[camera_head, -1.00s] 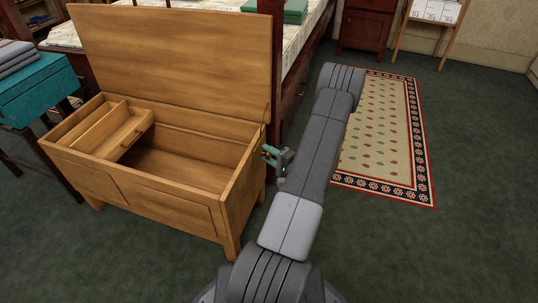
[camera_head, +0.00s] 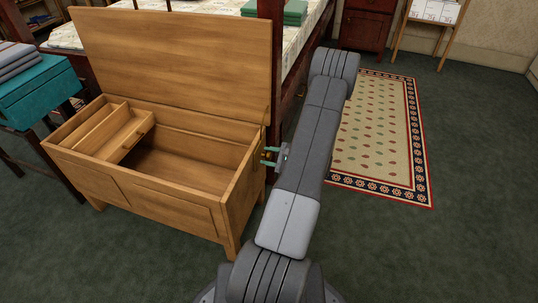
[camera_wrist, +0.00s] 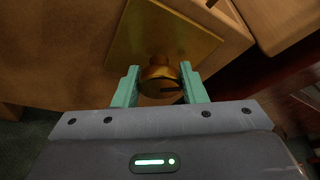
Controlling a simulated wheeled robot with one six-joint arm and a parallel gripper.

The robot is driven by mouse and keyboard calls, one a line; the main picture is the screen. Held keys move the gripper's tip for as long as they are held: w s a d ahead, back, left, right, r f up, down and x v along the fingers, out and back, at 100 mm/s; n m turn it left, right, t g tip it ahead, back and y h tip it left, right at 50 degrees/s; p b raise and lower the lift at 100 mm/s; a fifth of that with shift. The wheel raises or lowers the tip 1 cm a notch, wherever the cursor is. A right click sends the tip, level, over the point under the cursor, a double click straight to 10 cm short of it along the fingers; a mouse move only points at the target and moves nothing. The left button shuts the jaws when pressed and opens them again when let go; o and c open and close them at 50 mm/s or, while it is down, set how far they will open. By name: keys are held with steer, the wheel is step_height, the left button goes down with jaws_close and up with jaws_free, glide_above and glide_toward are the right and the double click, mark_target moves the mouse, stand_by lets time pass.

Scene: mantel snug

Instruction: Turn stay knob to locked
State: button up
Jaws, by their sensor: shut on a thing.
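The wooden chest (camera_head: 150,205) stands with its lid (camera_head: 175,60) raised. In the wrist view, a round brass stay knob (camera_wrist: 158,70) with a dark slot or mark sits on a square brass plate (camera_wrist: 125,42) on the chest's side. My gripper (camera_head: 265,157) is at the chest's right end, near the back corner. Its green fingers (camera_wrist: 160,86) are shut on the knob, one on each side. In the head view the knob is too small to read, so I cannot tell its setting.
A small tray (camera_head: 118,140) sits inside the chest at the left. A teal-topped stool (camera_head: 40,90) with folded cloth stands at the left. A bed post (camera_head: 272,70) rises close behind the gripper. A patterned rug (camera_head: 380,145) lies to the right on open carpet.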

steer(key=shift+m+g+p, duration=0.6)
steer(key=shift+m+g, duration=0.2)
steer(key=shift+m, duration=0.4)
steer(key=shift+m+g+y+p, duration=0.3)
steer(key=shift+m+g+p, duration=0.2)
steer(key=shift+m+g, duration=0.45)
steer(key=shift+m, duration=0.25)
steer(key=o, duration=0.9)
steer(key=shift+o, duration=0.2)
steer(key=shift+d, duration=0.1)
steer(key=p+v, duration=0.2)
steer(key=v, duration=1.1)
steer(key=shift+s+d+p, duration=0.2)
steer(key=shift+d+p, duration=0.15)
steer(key=shift+p, duration=0.05)
